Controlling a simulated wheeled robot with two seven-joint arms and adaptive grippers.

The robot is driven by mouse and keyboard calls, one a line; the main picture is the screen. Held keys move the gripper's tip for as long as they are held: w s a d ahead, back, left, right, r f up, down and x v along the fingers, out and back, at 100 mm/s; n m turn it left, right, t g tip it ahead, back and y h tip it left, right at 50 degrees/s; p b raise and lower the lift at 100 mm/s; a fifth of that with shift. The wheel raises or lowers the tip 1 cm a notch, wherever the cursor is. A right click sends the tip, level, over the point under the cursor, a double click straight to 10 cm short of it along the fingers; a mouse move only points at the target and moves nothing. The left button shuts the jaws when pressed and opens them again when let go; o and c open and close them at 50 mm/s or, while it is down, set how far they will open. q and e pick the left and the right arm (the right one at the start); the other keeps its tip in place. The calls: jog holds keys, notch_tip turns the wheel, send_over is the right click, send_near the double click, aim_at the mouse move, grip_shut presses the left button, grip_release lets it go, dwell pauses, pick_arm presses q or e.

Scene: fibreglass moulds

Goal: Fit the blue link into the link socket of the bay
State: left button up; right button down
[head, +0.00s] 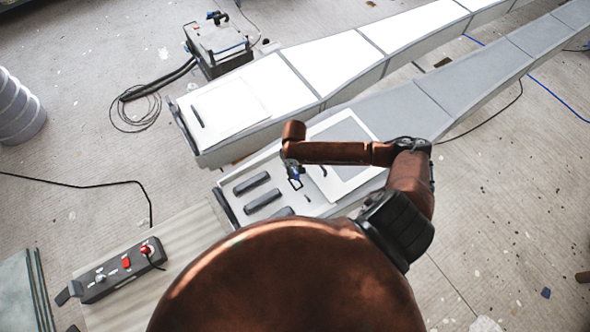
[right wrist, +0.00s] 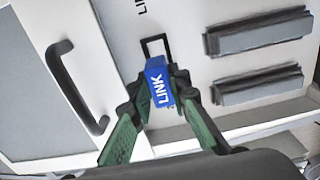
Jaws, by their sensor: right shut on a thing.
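The blue link (right wrist: 159,84), marked "LINK" in white, is between the fingers of my right gripper (right wrist: 160,95) in the right wrist view. The gripper is shut on it. The link socket (right wrist: 155,46), a black-outlined rectangle, shows just beyond the link's far end, in the pale panel of the bay (right wrist: 185,25). The link covers the socket's near part; I cannot tell whether the two touch. In the head view my right gripper (head: 294,175) is small and hangs over the bay panel. My left gripper is not in view.
Dark ribbed bars (right wrist: 258,33) lie right of the socket. A panel with a black handle (right wrist: 76,88) is on the left. In the head view a red-button control box (head: 122,268) stands at lower left, and a long white mould (head: 310,70) lies behind the bay.

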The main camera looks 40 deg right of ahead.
aim_at(296, 177)
jog(key=shift+s+f, duration=0.4)
jog(key=shift+f, duration=0.1)
jog(key=shift+s+f, duration=0.25)
jog(key=shift+w+f+b, duration=0.2)
jog(key=shift+f+b, duration=0.1)
jog(key=shift+f, duration=0.2)
jog(key=shift+w+f+b, duration=0.15)
jog(key=shift+f+b, duration=0.1)
jog(key=shift+f, duration=0.25)
jog(key=shift+s, duration=0.25)
jog(key=shift+w, duration=0.2)
jog(key=shift+s, duration=0.1)
jog(key=shift+p, duration=0.35)
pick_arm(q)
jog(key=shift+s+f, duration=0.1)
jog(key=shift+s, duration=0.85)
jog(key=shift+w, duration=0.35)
